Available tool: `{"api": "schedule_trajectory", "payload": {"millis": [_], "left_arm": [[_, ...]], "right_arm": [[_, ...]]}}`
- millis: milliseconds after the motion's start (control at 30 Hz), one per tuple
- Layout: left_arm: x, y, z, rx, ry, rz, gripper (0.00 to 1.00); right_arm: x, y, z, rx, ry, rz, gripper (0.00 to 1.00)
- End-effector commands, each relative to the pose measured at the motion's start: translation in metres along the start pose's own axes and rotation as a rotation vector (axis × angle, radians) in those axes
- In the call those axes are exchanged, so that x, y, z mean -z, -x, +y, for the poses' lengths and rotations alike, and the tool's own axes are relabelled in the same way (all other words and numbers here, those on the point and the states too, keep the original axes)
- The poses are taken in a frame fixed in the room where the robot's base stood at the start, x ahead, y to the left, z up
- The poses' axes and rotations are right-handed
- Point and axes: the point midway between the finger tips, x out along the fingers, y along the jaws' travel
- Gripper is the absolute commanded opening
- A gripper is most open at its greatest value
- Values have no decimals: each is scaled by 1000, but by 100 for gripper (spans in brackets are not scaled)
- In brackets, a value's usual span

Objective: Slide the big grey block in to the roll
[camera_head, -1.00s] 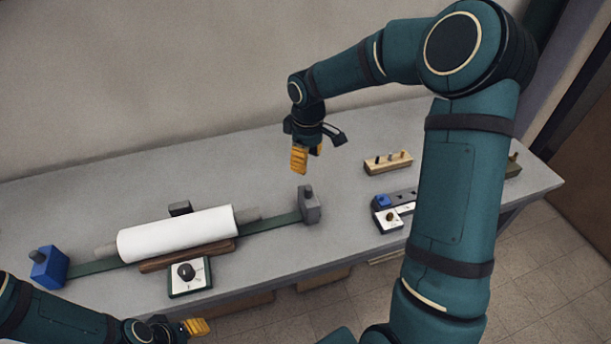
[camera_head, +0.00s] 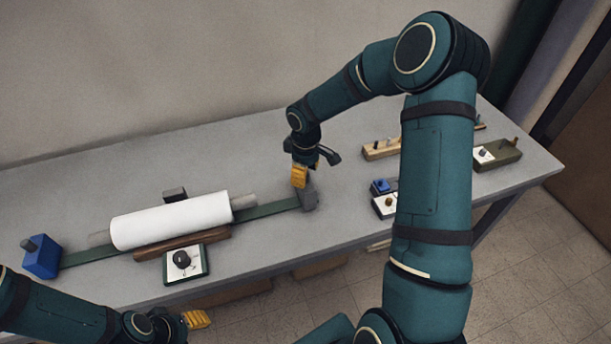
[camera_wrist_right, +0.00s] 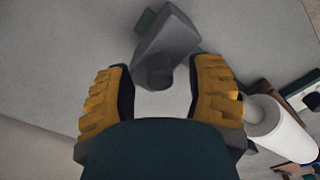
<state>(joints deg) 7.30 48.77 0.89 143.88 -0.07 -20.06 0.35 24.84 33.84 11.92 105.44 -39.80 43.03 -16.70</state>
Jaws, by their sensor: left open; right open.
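The big grey block (camera_head: 308,195) stands at the right end of a green rail (camera_head: 270,210) on the table. The white roll (camera_head: 172,220) lies over the rail to its left, with a grey core end (camera_head: 243,202) pointing toward the block; a gap separates them. My right gripper (camera_head: 299,178) is at the block's top and hides part of it. In the right wrist view my right gripper (camera_wrist_right: 160,95) is open, with the grey block (camera_wrist_right: 168,45) and its round knob between and beyond the fingertips. I cannot tell whether they touch. My left gripper (camera_head: 196,319) is open and empty by the table's front edge.
A blue block (camera_head: 42,257) with a grey knob stands at the rail's left end. A dial box (camera_head: 185,263) and a brown bar (camera_head: 182,243) lie in front of the roll. Wooden holders (camera_head: 381,149) stand at the right.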

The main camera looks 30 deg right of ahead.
Motion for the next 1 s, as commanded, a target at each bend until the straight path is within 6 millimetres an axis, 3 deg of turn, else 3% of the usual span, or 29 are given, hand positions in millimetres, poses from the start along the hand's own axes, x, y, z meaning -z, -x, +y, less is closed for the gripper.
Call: {"api": "schedule_trajectory", "payload": {"millis": [400,433,567,600,833,1000], "left_arm": [[-1,-1,0,0,-1,-2,50],[-1,-1,0,0,-1,-2,50],[-1,-1,0,0,-1,-2,50],[-1,-1,0,0,-1,-2,50],[-1,-3,-1,0,-1,-2,50],[-2,-10,-4,0,-2,-2,50]], "right_arm": [[0,-8,0,1,-1,0,54],[0,-8,0,1,-1,0,50],[0,-8,0,1,-1,0,4],[0,-8,0,1,-1,0,0],[5,-8,-4,0,1,1,0],[29,-9,-28,-1,8,2,0]]}}
